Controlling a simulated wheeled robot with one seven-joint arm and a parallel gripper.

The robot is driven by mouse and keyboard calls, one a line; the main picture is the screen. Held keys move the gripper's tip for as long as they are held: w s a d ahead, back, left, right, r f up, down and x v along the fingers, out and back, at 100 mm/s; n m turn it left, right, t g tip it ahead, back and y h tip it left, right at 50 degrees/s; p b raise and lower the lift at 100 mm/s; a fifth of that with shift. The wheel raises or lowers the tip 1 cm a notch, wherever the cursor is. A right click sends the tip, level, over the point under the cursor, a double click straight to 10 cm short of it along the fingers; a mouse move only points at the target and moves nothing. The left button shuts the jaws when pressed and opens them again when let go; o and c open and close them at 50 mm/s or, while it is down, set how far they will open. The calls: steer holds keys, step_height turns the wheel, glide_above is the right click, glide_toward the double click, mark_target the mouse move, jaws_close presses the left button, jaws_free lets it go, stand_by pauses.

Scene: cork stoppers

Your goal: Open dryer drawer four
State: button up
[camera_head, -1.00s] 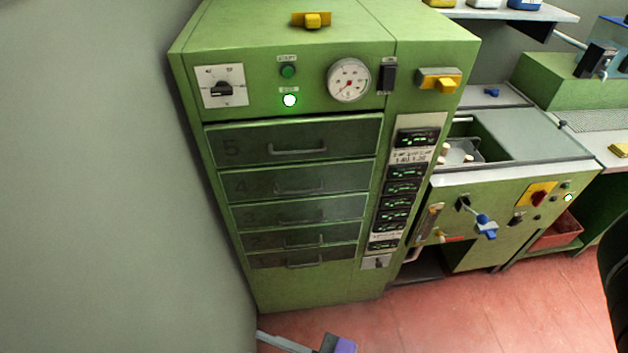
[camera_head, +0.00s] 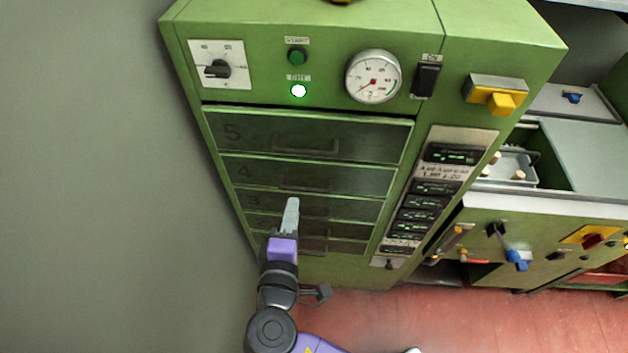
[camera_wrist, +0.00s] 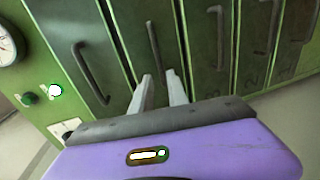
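Dryer drawer four (camera_head: 355,179) is a shut dark green front marked 4, second from the top in the green dryer cabinet. Its bar handle (camera_head: 305,181) shows faintly in the head view; in the wrist view the handle (camera_wrist: 153,45) stands just beyond the fingertips. My gripper (camera_head: 292,200) is raised in front of the drawers, with its tips just below that handle in the head view. In the wrist view the two pale fingers of my gripper (camera_wrist: 161,84) are apart with nothing between them. I cannot tell the exact gap to the handle.
Drawer five (camera_head: 370,138), with its handle (camera_wrist: 90,75), is above; drawer three (camera_head: 350,206) is below. Both are shut. A gauge (camera_head: 373,76), a green light (camera_head: 299,91) and a knob (camera_head: 217,69) sit above. A grey wall (camera_head: 90,180) stands close on the left.

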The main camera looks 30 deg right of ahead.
mark_target(299, 188)
steer(key=p+x, duration=0.1)
steer(key=x, duration=0.5)
steer(key=shift+d, duration=0.3)
steer(key=shift+p+x, duration=0.35)
steer(key=shift+x, duration=0.4)
steer(key=shift+f, duration=0.1)
steer(key=shift+c, duration=0.4)
jaws_close()
